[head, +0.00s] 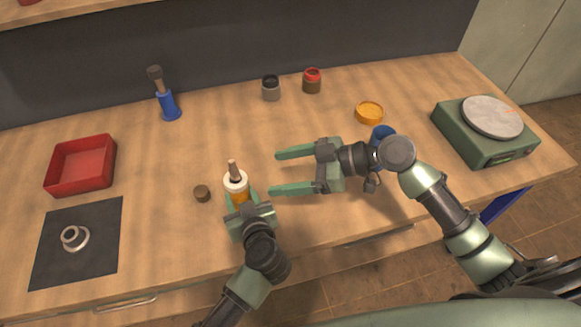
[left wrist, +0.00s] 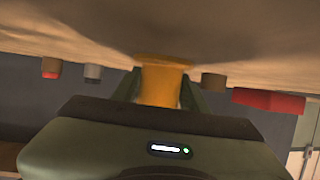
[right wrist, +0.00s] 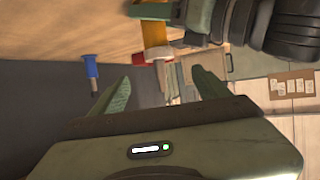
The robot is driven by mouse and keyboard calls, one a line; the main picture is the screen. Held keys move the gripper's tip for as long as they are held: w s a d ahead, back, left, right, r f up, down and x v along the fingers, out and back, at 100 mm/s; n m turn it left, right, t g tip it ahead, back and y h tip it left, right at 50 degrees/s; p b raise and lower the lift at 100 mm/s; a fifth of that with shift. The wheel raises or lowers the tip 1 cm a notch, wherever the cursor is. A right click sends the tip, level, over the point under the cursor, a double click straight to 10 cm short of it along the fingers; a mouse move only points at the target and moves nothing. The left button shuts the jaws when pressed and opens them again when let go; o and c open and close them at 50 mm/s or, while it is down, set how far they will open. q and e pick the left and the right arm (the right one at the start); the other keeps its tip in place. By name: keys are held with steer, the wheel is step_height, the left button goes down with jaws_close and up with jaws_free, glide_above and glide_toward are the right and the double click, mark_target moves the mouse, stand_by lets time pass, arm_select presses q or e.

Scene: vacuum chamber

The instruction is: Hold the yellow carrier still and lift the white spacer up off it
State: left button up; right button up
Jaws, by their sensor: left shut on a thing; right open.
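The yellow carrier (head: 241,197) stands upright on the table, with the white spacer (head: 236,182) around its upper part and a brown tip showing above. My left gripper (head: 246,206) is shut on the yellow carrier below the spacer. The left wrist view shows the carrier (left wrist: 160,86) between the fingers. My right gripper (head: 273,173) is open and empty, to the right of the spacer, its fingers pointing left towards it. In the right wrist view the spacer (right wrist: 158,53) lies beyond the open fingers, apart from them.
A small brown cylinder (head: 202,193) stands left of the carrier. A red tray (head: 81,166) and a dark mat (head: 57,256) with a pale flanged ring (head: 74,238) lie further left. A blue-based tool (head: 168,107), two jars, an orange dish (head: 369,113) and a green scale (head: 480,145) stand around.

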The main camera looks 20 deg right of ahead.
mark_target(240, 178)
steer(key=x, duration=1)
steer(key=shift+w+a+f, duration=0.1)
steer(key=shift+w+a, duration=0.1)
steer(key=shift+a, duration=0.15)
steer(key=c, duration=1.4)
steer(key=shift+r, duration=5.1)
steer(key=shift+c, duration=0.2)
arm_select(q)
steer(key=o, duration=1.3)
steer(key=shift+c, duration=0.2)
steer(key=shift+s, duration=0.1)
